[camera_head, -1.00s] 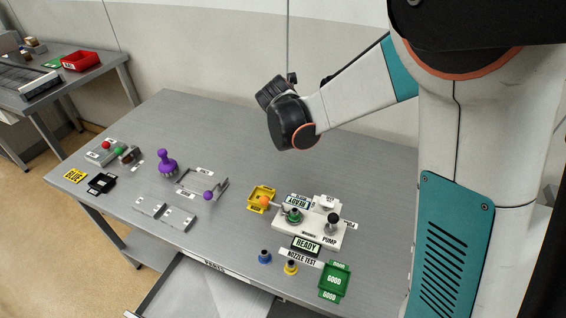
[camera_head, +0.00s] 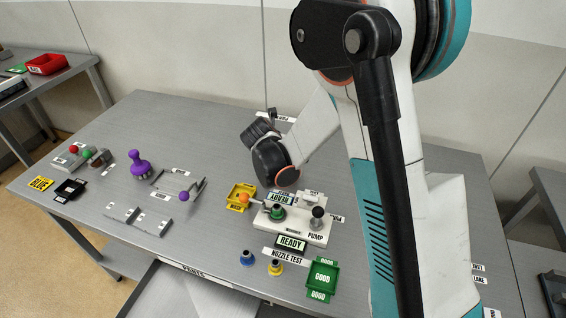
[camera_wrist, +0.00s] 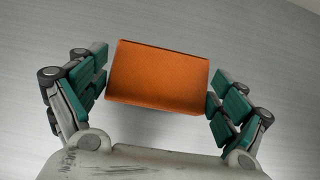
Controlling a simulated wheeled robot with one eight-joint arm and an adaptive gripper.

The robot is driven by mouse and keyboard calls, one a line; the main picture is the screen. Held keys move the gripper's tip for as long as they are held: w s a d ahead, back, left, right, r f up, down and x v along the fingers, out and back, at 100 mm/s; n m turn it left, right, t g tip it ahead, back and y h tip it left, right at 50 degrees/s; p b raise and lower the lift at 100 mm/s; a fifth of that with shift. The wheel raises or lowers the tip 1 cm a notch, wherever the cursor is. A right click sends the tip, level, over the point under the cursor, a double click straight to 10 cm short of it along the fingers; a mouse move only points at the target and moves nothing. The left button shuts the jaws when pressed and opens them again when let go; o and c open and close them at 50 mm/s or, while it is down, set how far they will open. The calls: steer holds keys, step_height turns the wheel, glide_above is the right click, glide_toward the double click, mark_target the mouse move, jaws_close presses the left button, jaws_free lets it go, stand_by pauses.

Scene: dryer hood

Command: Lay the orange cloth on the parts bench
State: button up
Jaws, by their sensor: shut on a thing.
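The orange cloth (camera_wrist: 157,77) is a flat, neat rectangle in the wrist view. It sits between the green-padded fingers of my gripper (camera_wrist: 157,88), which is shut on it. A plain grey surface lies behind it; the gap to that surface cannot be told. In the head view, my dark wrist is over the back of the large grey bench (camera_head: 215,125), and my fingers and the cloth are not clearly seen. That bench has a front drawer label (camera_head: 194,267) that seems to read PARTS.
A white pump station (camera_head: 290,225), a yellow tray (camera_head: 234,203) and a green GOOD tray (camera_head: 322,276) stand at the bench's front right. A purple-handled tool (camera_head: 140,166) stands left. The drawer (camera_head: 185,295) is open. Another table (camera_head: 75,85) is far left; the bench's back left is clear.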

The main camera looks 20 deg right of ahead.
steer(key=shift+f+b, duration=0.85)
steer(key=shift+f, duration=1.5)
steer(key=shift+f, duration=0.2)
steer(key=o, duration=0.7)
steer(key=shift+r, duration=0.2)
steer(key=p+v, duration=0.4)
steer(key=v, duration=0.8)
